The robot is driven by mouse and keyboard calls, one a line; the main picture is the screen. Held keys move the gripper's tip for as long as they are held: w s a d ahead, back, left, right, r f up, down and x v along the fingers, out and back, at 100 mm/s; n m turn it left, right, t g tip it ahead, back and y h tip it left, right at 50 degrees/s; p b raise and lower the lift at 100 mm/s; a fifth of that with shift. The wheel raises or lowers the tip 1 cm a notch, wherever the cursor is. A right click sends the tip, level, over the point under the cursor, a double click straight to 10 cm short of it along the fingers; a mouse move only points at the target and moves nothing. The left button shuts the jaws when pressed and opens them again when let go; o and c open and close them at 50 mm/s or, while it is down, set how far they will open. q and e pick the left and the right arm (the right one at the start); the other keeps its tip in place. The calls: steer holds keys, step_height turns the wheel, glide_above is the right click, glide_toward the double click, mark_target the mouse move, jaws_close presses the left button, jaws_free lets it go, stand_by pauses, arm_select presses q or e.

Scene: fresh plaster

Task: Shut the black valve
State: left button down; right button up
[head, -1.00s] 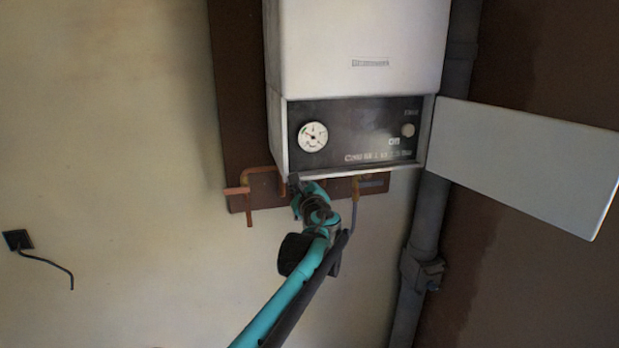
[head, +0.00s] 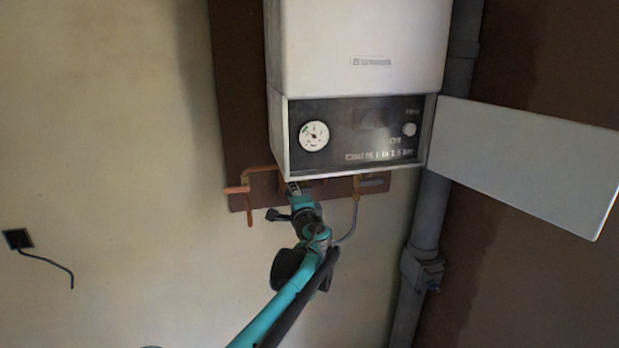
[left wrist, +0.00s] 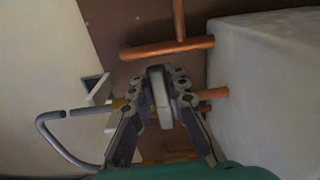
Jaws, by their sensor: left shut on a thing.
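My left gripper (head: 292,187) is just under the lower left part of the white boiler (head: 355,45), among the pipes. In the left wrist view, its two fingers (left wrist: 162,90) close on the flat upright handle (left wrist: 158,98) of a valve, seen nearly edge-on. The handle looks grey to dark there, and I take it for the black valve. In the head view the handle is hidden by the gripper. How far it is turned cannot be told. My right gripper is in neither view.
Copper pipes (head: 262,170) run beside the gripper on the left; another pipe (left wrist: 165,48) crosses above it in the wrist view. The boiler's panel has a round gauge (head: 313,136). A white flap (head: 530,160) hangs open at right.

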arm_select(q)
steer(key=c, duration=1.6)
jaws_free()
steer(key=shift+a, duration=0.15)
steer(key=shift+o, duration=0.3)
steer(key=shift+w+f, duration=0.1)
steer(key=shift+s, duration=0.4)
steer(key=v, duration=1.1)
steer(key=shift+d+p, duration=0.25)
steer(key=shift+p, duration=0.2)
steer(key=shift+s, duration=0.15)
